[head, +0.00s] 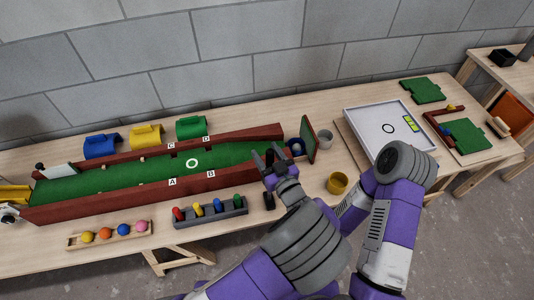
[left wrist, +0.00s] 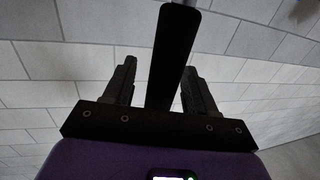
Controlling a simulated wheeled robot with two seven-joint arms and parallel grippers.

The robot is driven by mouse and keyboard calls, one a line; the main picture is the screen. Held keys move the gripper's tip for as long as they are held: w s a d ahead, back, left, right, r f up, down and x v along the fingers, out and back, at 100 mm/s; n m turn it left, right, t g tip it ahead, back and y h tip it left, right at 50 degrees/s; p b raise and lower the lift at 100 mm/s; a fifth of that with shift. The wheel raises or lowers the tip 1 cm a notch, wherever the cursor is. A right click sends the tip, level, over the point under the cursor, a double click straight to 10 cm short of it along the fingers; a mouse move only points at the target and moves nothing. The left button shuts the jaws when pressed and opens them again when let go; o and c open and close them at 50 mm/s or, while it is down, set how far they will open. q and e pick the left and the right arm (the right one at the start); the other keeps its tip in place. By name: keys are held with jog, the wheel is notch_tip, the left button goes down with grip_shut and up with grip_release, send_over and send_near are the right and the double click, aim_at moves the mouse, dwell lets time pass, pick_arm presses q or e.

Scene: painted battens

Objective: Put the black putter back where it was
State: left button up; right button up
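The black putter (left wrist: 172,60) shows in the left wrist view as a long dark bar with a rounded end, rising between my left gripper's fingers (left wrist: 160,85). Wall shows on both sides of the bar, so the fingers stand apart around it without visible contact. In the head view my left gripper (head: 269,157) is spread open near the right end of the green lane. A dark upright piece (head: 268,201) shows below it, beside the rack (head: 212,218) of coloured pegs; whether it belongs to the putter is unclear. My right gripper does not show.
The walled green lane (head: 120,178) lies behind the rack. A tray with coloured balls (head: 104,234) is at front left. A yellow cup (head: 337,183), a grey cup (head: 325,137) and a white tray (head: 370,125) stand to the right. Blocks (head: 146,136) line the back.

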pick_arm(q)
jog(key=shift+s+d+r, duration=0.1)
jog(key=shift+r, duration=0.15)
jog(key=p+v, duration=0.1)
jog(key=v, duration=0.6)
jog(key=shift+s+f, duration=0.1)
jog(key=shift+s, duration=0.05)
jog(key=shift+d, duration=0.1)
